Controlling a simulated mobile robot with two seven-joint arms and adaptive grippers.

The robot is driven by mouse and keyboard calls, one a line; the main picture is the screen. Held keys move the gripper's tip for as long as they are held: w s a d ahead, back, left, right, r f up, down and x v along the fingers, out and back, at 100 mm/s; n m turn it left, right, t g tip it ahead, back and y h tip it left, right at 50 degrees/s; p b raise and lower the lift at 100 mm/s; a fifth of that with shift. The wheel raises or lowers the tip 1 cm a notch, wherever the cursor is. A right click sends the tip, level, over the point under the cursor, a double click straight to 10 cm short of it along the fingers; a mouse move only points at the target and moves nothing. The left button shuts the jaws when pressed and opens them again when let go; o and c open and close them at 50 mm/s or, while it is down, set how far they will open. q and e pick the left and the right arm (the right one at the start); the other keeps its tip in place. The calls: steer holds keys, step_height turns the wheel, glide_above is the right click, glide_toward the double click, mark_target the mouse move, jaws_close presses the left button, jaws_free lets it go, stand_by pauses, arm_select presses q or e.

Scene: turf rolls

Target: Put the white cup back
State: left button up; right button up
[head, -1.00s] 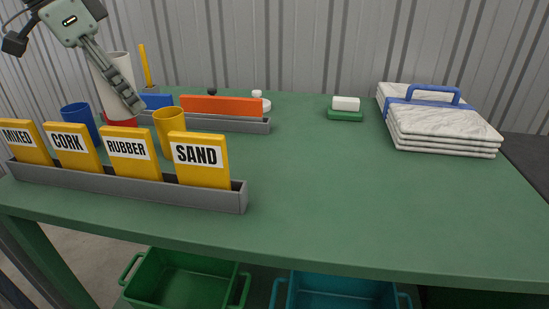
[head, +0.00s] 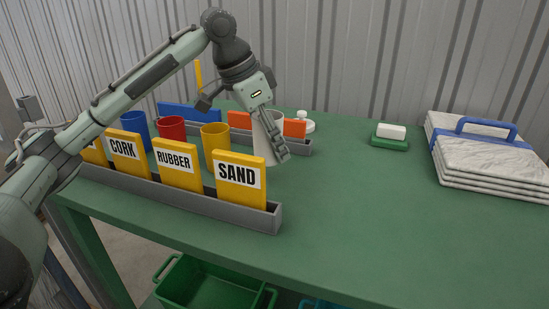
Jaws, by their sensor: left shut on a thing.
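The white cup (head: 260,143) is in my left gripper (head: 273,138), which is shut on it; the fingers cover part of its right side. It appears upright, just behind the SAND sign (head: 240,181) and right of the yellow cup (head: 214,137). The blue cup (head: 134,131) and red cup (head: 171,131) stand farther left in the same row. My right gripper is not in view.
Yellow signs stand in a grey rail (head: 268,218) along the green table's front (head: 350,220). A grey tray (head: 299,146) with orange and blue blocks lies behind. A green-and-white block (head: 390,136) and strapped white slabs (head: 488,165) are at right. The middle is clear.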

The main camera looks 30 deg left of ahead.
mark_target(253, 118)
arm_select(q)
steer(key=shift+w+f, duration=0.1)
steer(key=shift+f, duration=1.95)
steer(key=o, duration=1.3)
steer(key=shift+f, duration=0.15)
steer(key=v, duration=1.2)
